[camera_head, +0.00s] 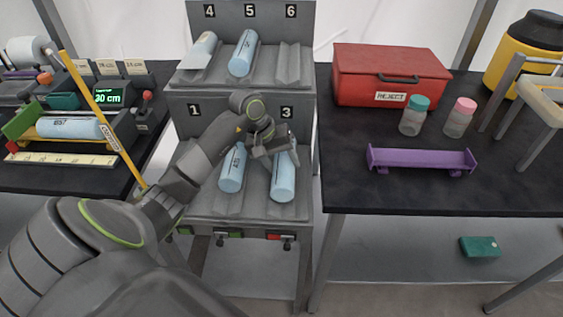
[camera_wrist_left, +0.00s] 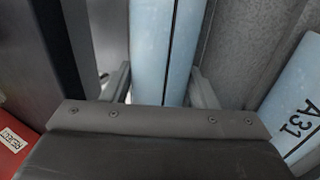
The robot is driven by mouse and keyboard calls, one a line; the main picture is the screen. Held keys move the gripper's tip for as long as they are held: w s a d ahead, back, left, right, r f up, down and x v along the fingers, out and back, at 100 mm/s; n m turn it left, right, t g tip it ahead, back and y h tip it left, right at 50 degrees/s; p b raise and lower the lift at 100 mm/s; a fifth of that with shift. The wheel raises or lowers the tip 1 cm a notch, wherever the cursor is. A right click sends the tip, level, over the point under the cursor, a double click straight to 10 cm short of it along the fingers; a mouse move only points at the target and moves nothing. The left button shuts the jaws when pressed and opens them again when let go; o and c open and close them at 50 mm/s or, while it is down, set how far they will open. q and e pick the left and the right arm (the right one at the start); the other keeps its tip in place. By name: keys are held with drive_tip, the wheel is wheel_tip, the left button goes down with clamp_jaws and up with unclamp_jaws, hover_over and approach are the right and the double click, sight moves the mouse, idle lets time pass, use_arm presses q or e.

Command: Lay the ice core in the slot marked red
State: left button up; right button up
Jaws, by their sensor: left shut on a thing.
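A pale blue ice core (camera_head: 283,182) is at the right-hand lower slot, under the number 3 and above a red marker (camera_head: 281,237) on the rack's front edge. It lies along the groove; I cannot tell whether it rests fully on the bottom. My left gripper (camera_head: 272,152) is shut on its far end. In the left wrist view the same core (camera_wrist_left: 166,45) runs between the two fingers (camera_wrist_left: 163,88). Another core (camera_head: 232,168), lettered A31 in the wrist view (camera_wrist_left: 298,110), lies in the middle lower slot. My right gripper is not in view.
The grey rack (camera_head: 225,208) has an upper shelf with cores (camera_head: 243,54) in slots 4 and 5; slot 6 (camera_head: 288,65) is empty. A red reject box (camera_head: 388,75), two capped jars and a purple cradle (camera_head: 420,160) stand on the right table. A measuring bench (camera_head: 65,127) with a core is left.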

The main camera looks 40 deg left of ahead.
use_arm(q)
drive_tip(key=shift+s+d+f, duration=0.1)
drive_tip(key=shift+s+f, duration=0.15)
drive_tip(key=shift+f, duration=0.2)
drive_tip(key=o, duration=1.5)
drive_tip(key=shift+o, duration=1.1)
drive_tip(key=shift+d, duration=0.2)
drive_tip(key=shift+a, duration=0.1)
drive_tip(key=shift+a+r, duration=0.1)
drive_tip(key=shift+r, duration=0.25)
drive_tip(key=v, duration=0.2)
drive_tip(key=p+v, duration=0.1)
drive_tip(key=v, duration=0.1)
drive_tip(key=p+v, duration=0.1)
drive_tip(key=v, duration=0.2)
drive_tip(key=shift+w+r, duration=0.1)
drive_tip(key=shift+w, duration=0.15)
drive_tip(key=shift+r, duration=0.35)
